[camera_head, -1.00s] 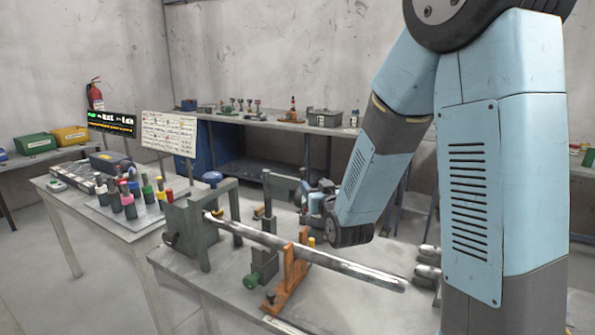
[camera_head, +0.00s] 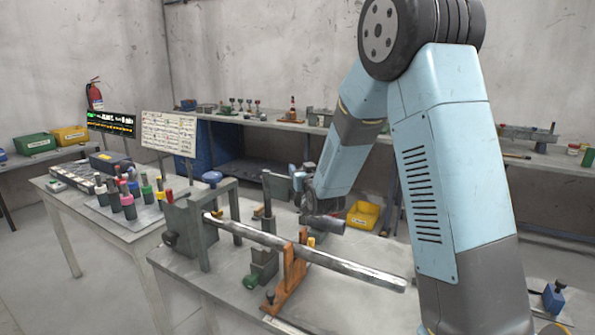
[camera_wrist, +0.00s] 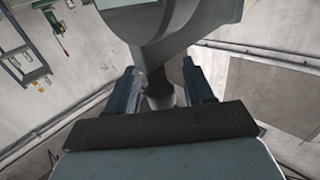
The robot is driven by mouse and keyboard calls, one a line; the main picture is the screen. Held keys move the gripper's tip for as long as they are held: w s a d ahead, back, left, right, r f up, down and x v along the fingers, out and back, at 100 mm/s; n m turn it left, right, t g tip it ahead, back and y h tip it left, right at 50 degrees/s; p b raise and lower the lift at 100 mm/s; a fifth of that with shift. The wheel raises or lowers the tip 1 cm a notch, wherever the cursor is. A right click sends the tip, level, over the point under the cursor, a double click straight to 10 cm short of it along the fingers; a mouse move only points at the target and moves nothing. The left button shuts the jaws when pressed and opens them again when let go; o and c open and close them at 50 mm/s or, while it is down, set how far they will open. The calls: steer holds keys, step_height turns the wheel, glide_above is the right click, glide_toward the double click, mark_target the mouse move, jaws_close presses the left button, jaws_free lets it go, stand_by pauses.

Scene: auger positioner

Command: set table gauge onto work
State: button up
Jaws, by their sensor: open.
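The work appears to be a long bare metal bar (camera_head: 330,262). It runs from a green-grey fixture (camera_head: 190,230) at left across an orange rest (camera_head: 288,275) toward my arm. I cannot tell for sure which thing is the table gauge. My gripper is beyond the bar in the head view, small and partly hidden by my wrist (camera_head: 297,178). In the wrist view my gripper (camera_wrist: 162,88) shows two blue fingers standing apart. A dark grey neck (camera_wrist: 160,92) under a large rounded grey body (camera_wrist: 170,22) shows between them; contact cannot be told.
A dark cylinder (camera_head: 322,224) lies below my wrist, behind the bar. A left table (camera_head: 62,205) holds several colour-topped pieces (camera_head: 128,205). A yellow bin (camera_head: 362,214) stands behind. A back bench (camera_head: 270,121) carries tools along the wall.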

steer(key=shift+w, duration=0.2)
jaws_close()
stand_by(0.5)
